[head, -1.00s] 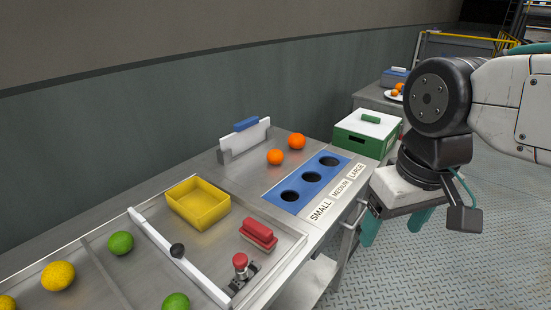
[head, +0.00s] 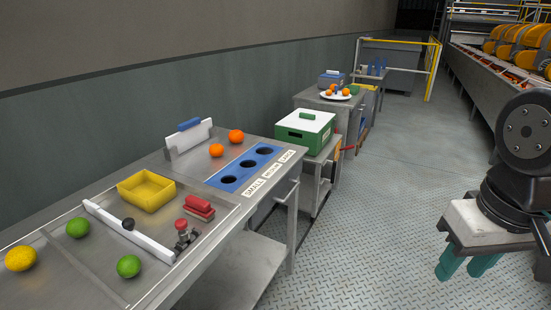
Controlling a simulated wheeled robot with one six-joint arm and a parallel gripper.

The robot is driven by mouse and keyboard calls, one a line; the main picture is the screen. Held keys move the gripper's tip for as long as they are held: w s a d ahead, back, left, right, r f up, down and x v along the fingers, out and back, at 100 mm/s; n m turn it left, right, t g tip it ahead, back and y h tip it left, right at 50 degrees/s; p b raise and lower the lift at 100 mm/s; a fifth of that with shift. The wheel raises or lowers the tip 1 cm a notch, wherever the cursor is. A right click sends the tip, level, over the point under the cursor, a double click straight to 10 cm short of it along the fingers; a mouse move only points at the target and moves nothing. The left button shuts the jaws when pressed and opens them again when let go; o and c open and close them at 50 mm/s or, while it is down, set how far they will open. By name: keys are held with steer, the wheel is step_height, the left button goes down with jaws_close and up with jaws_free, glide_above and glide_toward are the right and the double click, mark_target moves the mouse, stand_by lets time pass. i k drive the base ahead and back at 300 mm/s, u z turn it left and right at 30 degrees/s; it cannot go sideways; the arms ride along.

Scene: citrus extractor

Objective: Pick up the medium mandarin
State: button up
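Two orange mandarins lie on the metal table behind the blue sizing plate (head: 228,183). One mandarin (head: 216,150) is on the left and the other mandarin (head: 236,136) is a little farther back on the right. They look close in size, and I cannot tell which is the medium one. The blue plate has three dark holes, labelled SMALL, MEDIUM and LARGE. My gripper (head: 466,268) is at the lower right, over the floor and well away from the table. Its green fingers point down and stand apart, with nothing seen between them.
A yellow bin (head: 147,203), a red block (head: 199,206), a red button (head: 182,226) and a white bar (head: 105,217) are on the near table. A green box (head: 305,132) stands on a stand beyond. A farther table holds a plate (head: 335,97) of orange fruit. The floor between is clear.

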mark_target(216, 150)
steer(key=z, duration=0.9)
steer(key=i, duration=1.35)
steer(key=u, duration=0.8)
steer(key=i, duration=0.7)
steer(key=u, duration=1.3)
steer(key=i, duration=0.45)
steer(key=u, duration=0.4)
